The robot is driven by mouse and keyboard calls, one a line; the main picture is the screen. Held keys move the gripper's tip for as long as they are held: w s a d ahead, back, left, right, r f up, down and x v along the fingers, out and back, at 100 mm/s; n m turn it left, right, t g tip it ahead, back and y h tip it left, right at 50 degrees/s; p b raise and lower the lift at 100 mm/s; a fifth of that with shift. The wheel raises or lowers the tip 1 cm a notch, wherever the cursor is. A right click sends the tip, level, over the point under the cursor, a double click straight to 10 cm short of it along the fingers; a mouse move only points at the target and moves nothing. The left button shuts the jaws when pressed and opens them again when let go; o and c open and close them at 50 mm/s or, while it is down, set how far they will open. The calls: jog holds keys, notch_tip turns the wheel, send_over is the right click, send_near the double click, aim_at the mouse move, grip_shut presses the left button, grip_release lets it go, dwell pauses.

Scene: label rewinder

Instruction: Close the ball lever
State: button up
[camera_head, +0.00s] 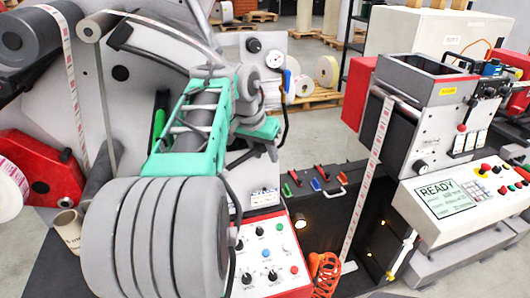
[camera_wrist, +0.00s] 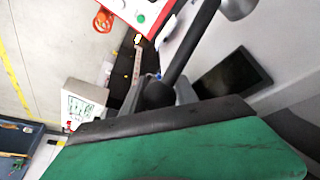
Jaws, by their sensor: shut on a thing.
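In the wrist view, the ball lever (camera_wrist: 188,52) shows as a dark rod slanting down from the top to a black ball (camera_wrist: 158,94). The ball sits right at the dark pad edge of my gripper (camera_wrist: 160,112), whose green finger fills the lower part of the picture. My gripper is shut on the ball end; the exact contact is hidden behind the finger. In the head view, my grey and green arm reaches to the middle of the rewinder panel. I cannot make out the lever there, as my arm covers that area.
A control box (camera_head: 268,262) with knobs and buttons stands right below my arm. A label web (camera_head: 367,180) runs down near the printer (camera_head: 425,105), which has a READY screen (camera_head: 445,197). An orange coiled hose (camera_head: 325,272) hangs at the front. Rollers stand on the left.

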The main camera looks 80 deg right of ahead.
grip_shut()
dwell(0.6)
jog(key=shift+f, duration=0.15)
